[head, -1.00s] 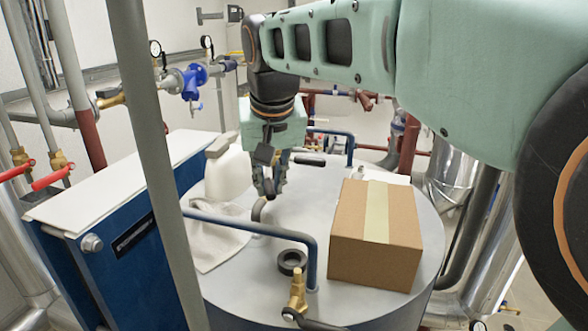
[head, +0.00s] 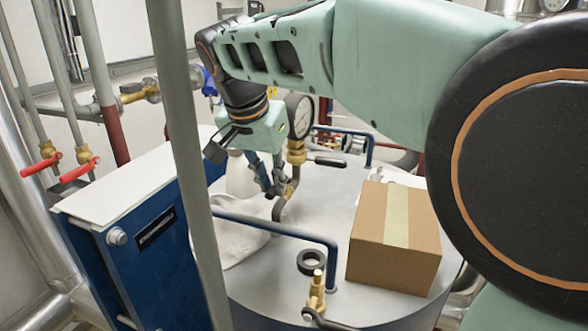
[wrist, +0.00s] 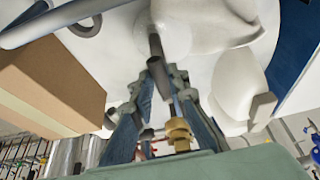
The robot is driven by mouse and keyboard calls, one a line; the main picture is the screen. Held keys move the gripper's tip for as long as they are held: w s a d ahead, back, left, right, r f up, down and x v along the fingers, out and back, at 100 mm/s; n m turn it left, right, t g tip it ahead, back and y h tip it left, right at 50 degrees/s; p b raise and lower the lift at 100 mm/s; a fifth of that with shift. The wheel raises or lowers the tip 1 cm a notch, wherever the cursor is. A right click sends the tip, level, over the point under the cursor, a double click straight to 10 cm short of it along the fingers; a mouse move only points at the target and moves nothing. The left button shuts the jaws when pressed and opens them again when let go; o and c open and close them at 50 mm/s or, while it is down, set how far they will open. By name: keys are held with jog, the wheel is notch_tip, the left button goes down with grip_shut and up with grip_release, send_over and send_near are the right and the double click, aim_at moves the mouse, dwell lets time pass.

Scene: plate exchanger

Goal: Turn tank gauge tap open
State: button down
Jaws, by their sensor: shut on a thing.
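The tank gauge (head: 299,113) has a round white dial and stands on a brass fitting (head: 296,152) above the tank top. The brass also shows between my fingers in the wrist view (wrist: 178,133). A dark lever (head: 327,161) with a pale stem extends to the right of the fitting. A bent grey pipe (head: 278,212) rises from the tank towards the fitting. My gripper (head: 273,190) is beside the pipe, below the gauge; the wrist view shows its fingertips (wrist: 160,72) closed around a dark grey length of this pipe. The exact contact is partly hidden.
A cardboard box (head: 395,235) stands right on the tank top. A blue rail (head: 270,228), a black ring (head: 311,262) and a brass valve (head: 316,292) lie nearer. A white jug (head: 242,175) and cloth (head: 230,238) are left. A grey upright pipe (head: 180,130) crosses the foreground.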

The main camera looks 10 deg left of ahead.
jog(key=shift+r, duration=0.1)
jog(key=c, duration=1.8)
grip_release()
jog(key=shift+c, duration=0.2)
jog(key=v, duration=1.2)
